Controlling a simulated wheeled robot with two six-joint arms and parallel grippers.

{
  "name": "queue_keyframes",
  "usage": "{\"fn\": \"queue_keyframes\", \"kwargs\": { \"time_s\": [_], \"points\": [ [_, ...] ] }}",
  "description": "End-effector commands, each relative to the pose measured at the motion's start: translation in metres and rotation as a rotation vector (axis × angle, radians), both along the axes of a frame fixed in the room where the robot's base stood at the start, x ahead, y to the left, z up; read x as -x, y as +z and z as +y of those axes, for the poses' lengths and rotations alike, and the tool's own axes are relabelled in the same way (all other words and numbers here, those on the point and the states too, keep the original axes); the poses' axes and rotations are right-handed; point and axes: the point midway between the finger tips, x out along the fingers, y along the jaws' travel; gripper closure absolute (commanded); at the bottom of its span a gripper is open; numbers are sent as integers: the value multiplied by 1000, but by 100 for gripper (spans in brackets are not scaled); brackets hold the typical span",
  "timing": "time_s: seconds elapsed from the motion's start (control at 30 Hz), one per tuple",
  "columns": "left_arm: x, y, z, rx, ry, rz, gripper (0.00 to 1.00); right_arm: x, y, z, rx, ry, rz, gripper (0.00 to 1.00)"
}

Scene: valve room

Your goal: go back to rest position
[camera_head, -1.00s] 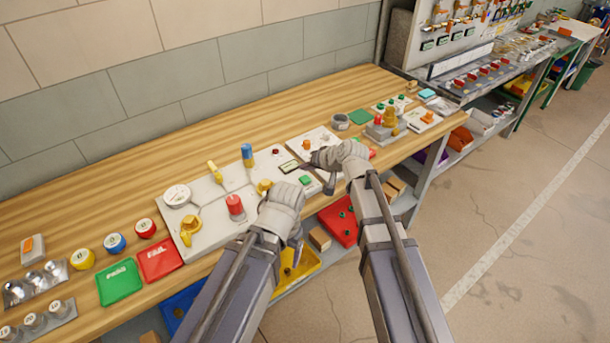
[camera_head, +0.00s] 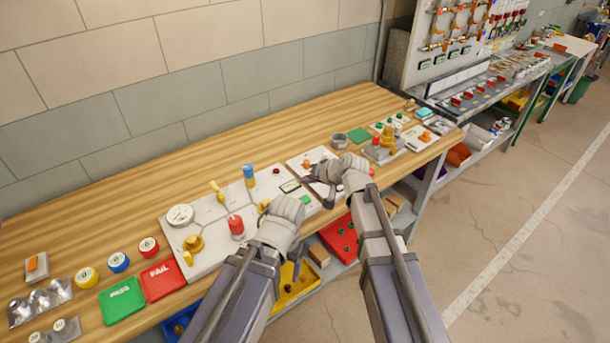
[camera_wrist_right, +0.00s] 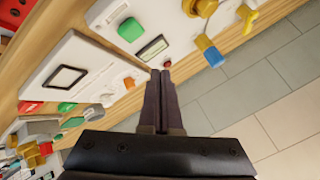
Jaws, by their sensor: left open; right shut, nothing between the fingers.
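My left gripper (camera_head: 296,262) is at the front edge of the wooden workbench, beside the large grey valve panel. Its fingers point down and are partly hidden by the wrist, and it holds nothing visible. My right gripper (camera_head: 318,185) is above the bench's front part, near a smaller white panel (camera_head: 301,163). Its dark fingers are together and empty in the right wrist view (camera_wrist_right: 162,75). They point toward a panel with a green button (camera_wrist_right: 131,29) and a small display (camera_wrist_right: 152,47). I cannot tell whether the fingertips touch the panel.
Bins, including a red one (camera_head: 338,238), are below. Bare floor (camera_head: 500,225) lies to the right.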

Motion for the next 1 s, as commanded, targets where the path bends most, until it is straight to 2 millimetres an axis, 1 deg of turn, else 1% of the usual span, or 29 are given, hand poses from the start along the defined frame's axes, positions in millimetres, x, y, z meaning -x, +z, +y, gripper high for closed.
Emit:
{"fn": "queue_keyframes", "kwargs": {
  "time_s": [0.13,0.17,0.23,0.27,0.37,0.4,0.47,0.5,0.6,0.7,0.8,0.83,1.0],
  "points": [
    [0,0,0,0,0,0,18,2,-1,0,3,2,3,100],
    [0,0,0,0,0,0,18,5,-2,1,10,9,7,100],
    [0,0,0,0,0,0,18,22,-9,5,48,40,36,100],
    [0,0,0,0,0,0,18,33,-14,7,74,61,55,100],
    [0,0,0,0,0,0,18,87,-35,8,207,153,152,100],
    [0,0,0,0,0,0,18,110,-43,5,270,191,198,100],
    [0,0,0,0,0,0,18,144,-53,-2,365,239,267,100],
    [0,0,0,0,0,0,18,165,-58,-8,427,267,311,100],
    [0,0,0,0,0,0,18,209,-65,-26,565,316,408,100],
    [0,0,0,0,0,0,18,239,-67,-42,667,340,478,100],
    [0,0,0,0,0,0,18,254,-66,-51,724,350,520,100],
    [0,0,0,0,0,0,18,256,-66,-53,734,350,525,100],
    [0,0,0,0,0,0,18,258,-65,-55,746,351,535,100]
  ]
}}
